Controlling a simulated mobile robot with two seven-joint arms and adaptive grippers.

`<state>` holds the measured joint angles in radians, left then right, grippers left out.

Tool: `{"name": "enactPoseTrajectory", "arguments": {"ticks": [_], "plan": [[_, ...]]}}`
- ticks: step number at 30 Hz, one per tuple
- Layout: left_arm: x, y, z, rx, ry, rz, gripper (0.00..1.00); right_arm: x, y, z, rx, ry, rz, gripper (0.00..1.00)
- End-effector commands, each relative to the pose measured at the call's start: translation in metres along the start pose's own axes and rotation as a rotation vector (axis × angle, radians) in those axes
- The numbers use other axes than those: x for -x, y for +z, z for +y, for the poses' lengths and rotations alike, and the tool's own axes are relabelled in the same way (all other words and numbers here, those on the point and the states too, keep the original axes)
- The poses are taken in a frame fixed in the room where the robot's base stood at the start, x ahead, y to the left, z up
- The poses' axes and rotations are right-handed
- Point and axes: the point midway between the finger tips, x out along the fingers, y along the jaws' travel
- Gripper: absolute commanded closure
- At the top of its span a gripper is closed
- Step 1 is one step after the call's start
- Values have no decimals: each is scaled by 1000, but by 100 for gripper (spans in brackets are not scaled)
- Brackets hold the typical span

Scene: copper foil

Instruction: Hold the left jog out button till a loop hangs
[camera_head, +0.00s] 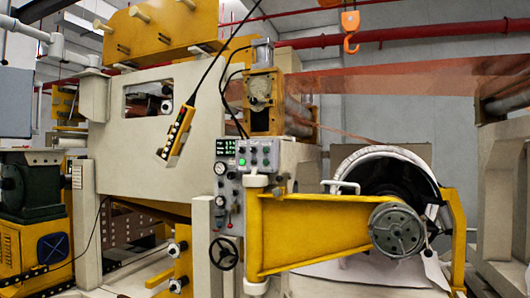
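A grey control panel (257,155) with small buttons, some lit green, stands on the front of the machine near the middle of the picture. Its labels are too small to read, so I cannot tell which button is the left jog out. A yellow pendant (176,132) with dark buttons hangs on a black cable to its left. Copper foil (410,84) spans from the rollers at the middle to the stand at the right, looking nearly flat. A thin copper strip (345,133) slopes down toward the dark roll (395,178). Neither of my grippers shows.
A yellow arm bracket (310,232) with a grey round hub (396,230) juts out below the panel. A handwheel (224,253) sits lower left of it. An orange hook (350,28) hangs above. A yellow-and-black unit (35,220) stands at the left.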

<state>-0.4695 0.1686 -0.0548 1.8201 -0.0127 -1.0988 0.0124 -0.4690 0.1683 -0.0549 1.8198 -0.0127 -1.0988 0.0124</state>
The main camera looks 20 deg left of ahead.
Motion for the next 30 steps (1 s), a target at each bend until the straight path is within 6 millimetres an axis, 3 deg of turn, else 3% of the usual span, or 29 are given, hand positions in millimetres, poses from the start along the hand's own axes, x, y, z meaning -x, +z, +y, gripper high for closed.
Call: {"name": "enactPoseTrajectory", "arguments": {"ticks": [1, 6, 30], "plan": [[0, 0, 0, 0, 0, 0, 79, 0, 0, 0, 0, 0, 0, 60], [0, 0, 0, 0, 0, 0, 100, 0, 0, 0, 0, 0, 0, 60], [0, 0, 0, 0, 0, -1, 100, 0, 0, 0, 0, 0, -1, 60]]}}
